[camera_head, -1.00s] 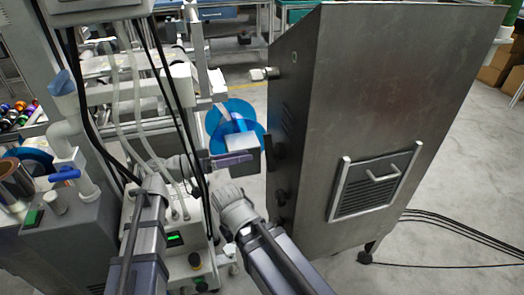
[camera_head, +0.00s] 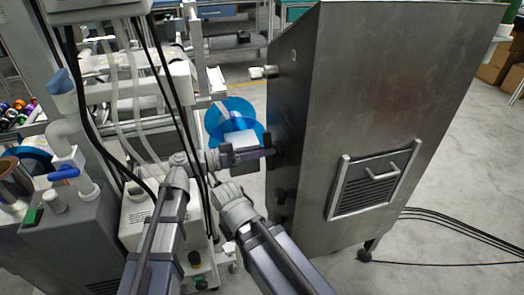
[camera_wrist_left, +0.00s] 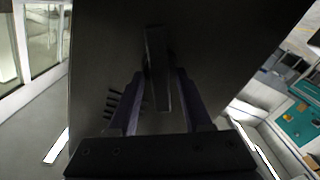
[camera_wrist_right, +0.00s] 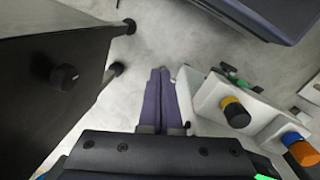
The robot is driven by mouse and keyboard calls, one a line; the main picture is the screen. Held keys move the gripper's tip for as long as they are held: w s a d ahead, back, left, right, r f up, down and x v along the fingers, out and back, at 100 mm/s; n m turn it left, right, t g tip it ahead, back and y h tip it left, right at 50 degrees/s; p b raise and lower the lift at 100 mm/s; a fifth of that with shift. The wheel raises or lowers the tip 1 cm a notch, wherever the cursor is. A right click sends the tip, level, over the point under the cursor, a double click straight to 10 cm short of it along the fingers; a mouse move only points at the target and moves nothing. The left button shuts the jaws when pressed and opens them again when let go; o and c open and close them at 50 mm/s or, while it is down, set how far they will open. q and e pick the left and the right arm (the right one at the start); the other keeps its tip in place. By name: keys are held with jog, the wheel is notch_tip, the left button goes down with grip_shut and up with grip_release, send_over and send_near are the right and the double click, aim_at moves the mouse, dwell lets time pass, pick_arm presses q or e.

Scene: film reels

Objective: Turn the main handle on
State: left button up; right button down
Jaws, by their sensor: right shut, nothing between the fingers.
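The main handle (camera_wrist_left: 157,70) is a dark upright bar on the cabinet's dark panel, in the middle of the left wrist view. My left gripper (camera_wrist_left: 160,78) is open, with one finger on each side of the bar; I cannot tell whether they touch it. My right gripper (camera_wrist_right: 160,72) is shut and empty, over bare floor between the cabinet and a white unit. Its fingers are not clear in the head view.
The tall metal cabinet (camera_head: 375,110) fills the right of the head view. A black knob (camera_wrist_right: 64,77) juts from its side. Cables hang near my left arm.

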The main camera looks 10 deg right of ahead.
pick_arm(q)
grip_shut()
jog(key=n, duration=1.2)
jog(key=shift+w+f, duration=0.1)
jog(key=shift+f, duration=0.1)
jog(key=shift+n, duration=0.3)
dwell(0.4)
jog(key=shift+o, duration=1.6)
grip_release()
